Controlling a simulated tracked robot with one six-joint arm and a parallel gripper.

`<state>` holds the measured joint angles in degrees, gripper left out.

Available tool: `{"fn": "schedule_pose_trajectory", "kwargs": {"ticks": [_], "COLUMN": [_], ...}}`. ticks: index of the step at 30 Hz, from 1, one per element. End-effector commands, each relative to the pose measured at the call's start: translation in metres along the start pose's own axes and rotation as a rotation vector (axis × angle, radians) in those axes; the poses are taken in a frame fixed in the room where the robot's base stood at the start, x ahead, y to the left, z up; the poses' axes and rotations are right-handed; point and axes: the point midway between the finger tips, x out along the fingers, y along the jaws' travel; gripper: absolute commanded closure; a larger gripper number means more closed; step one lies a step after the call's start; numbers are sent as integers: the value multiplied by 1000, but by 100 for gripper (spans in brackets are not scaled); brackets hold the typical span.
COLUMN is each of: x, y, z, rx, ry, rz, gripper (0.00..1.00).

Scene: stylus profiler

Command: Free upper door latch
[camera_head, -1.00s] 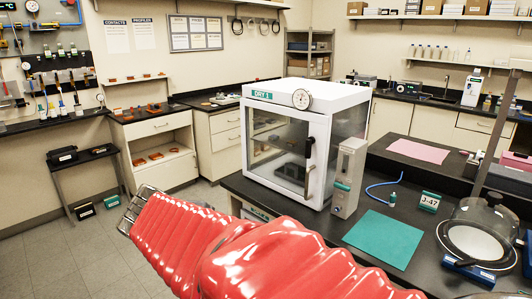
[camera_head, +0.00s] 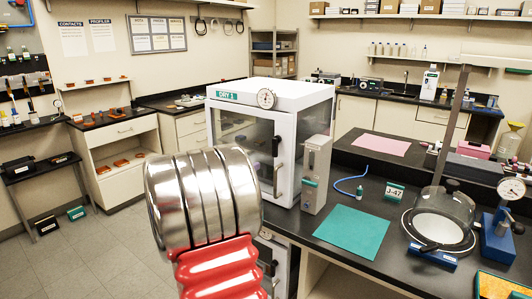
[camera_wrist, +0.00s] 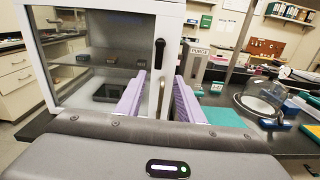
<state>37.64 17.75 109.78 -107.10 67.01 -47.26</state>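The white dry cabinet (camera_head: 300,112), labelled DRY 1, stands on the dark bench with its glass door (camera_head: 243,148) closed. A black latch or handle (camera_head: 277,146) is on the upper right of the door frame; a dark bar extends below it. In the wrist view the black latch (camera_wrist: 159,53) is upright on the white door frame, beyond my gripper's fingertips. My gripper (camera_wrist: 160,80) shows there as two purple-padded fingers, apart, with nothing between them.
A grey PURGE box (camera_head: 315,174) stands just right of the door. A green mat (camera_head: 352,232), J-47 sign (camera_head: 393,191), blue hose (camera_head: 349,183) and glass bell jar (camera_head: 442,219) are on the bench. A second cabinet with handles sits below.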

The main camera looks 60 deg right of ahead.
Motion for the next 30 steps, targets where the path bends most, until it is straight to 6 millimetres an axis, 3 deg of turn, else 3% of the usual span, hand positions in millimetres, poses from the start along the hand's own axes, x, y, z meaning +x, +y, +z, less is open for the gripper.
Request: {"fn": "schedule_pose_trajectory", "kwargs": {"ticks": [17,30], "x": [13,70], "y": [3,2], "z": [0,1], "rx": [-36,-36], "ry": [-24,-23], "rz": [5,3], "gripper": [66,66]}}
